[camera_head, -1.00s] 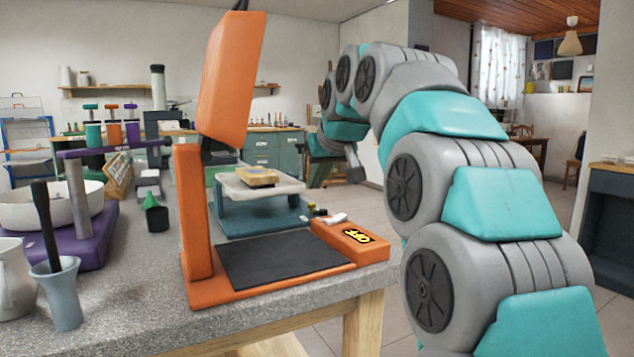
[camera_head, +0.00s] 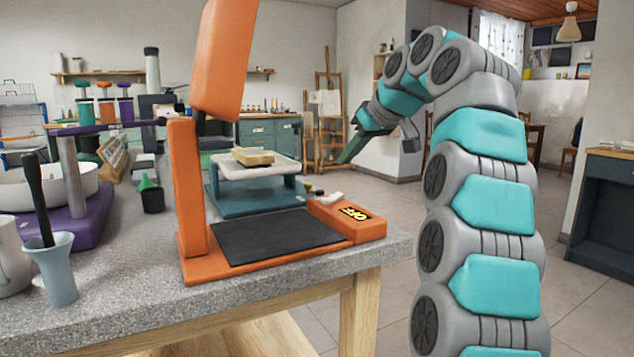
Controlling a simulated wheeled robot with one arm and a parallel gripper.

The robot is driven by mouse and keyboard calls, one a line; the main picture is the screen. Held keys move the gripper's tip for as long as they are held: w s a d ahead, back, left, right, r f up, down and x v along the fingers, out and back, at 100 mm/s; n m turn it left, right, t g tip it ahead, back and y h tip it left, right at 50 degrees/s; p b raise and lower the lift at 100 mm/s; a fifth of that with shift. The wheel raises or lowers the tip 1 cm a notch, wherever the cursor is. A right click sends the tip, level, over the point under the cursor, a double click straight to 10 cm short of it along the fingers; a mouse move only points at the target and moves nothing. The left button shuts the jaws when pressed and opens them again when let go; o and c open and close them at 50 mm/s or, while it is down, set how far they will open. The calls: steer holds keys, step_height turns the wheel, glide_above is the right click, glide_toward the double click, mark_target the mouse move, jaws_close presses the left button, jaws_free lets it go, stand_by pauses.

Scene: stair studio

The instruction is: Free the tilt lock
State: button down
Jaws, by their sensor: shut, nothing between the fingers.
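An orange machine (camera_head: 184,190) stands on the grey table, with a raised orange head (camera_head: 224,55), a flat black pad and a low box (camera_head: 345,222) carrying a black-and-yellow label and a small white piece. Behind it is a teal stand (camera_head: 255,198) with a pale tray (camera_head: 285,168) and a yellowish block (camera_head: 253,157). Small dark and yellow knobs (camera_head: 311,188) show at its right end. I cannot tell which part is the tilt lock. My gripper (camera_head: 352,150) is shut and empty, in the air right of the stand, pointing down-left, touching nothing visible.
The left of the table (camera_head: 130,280) is crowded: a purple stand (camera_head: 75,215), a white bowl (camera_head: 18,190), a blue cup (camera_head: 52,270) with a dark stick, and a small black pot (camera_head: 151,198). Floor right of the table is open. A wooden easel (camera_head: 330,100) stands behind.

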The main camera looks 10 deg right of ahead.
steer(key=shift+f, duration=0.1)
glide_toward(311, 187)
steer(key=f, duration=0.2)
steer(key=f+b, duration=0.1)
steer(key=f, duration=0.1)
steer(key=shift+w+a, duration=0.2)
steer(key=shift+w, duration=0.05)
steer(key=shift+w+a+r, duration=0.1)
steer(key=shift+w+a, duration=0.05)
steer(key=shift+w, duration=0.15)
steer(key=shift+w+a+f+p, duration=0.2)
steer(key=shift+w+a, duration=0.15)
steer(key=shift+w, duration=0.35)
steer(key=shift+w+a+f+p, duration=0.2)
steer(key=shift+w+a, duration=0.15)
steer(key=shift+w, duration=0.35)
steer(key=shift+a+m+h+p, duration=0.2)
steer(key=shift+m+h+p, duration=0.15)
steer(key=shift+m+h, duration=0.6)
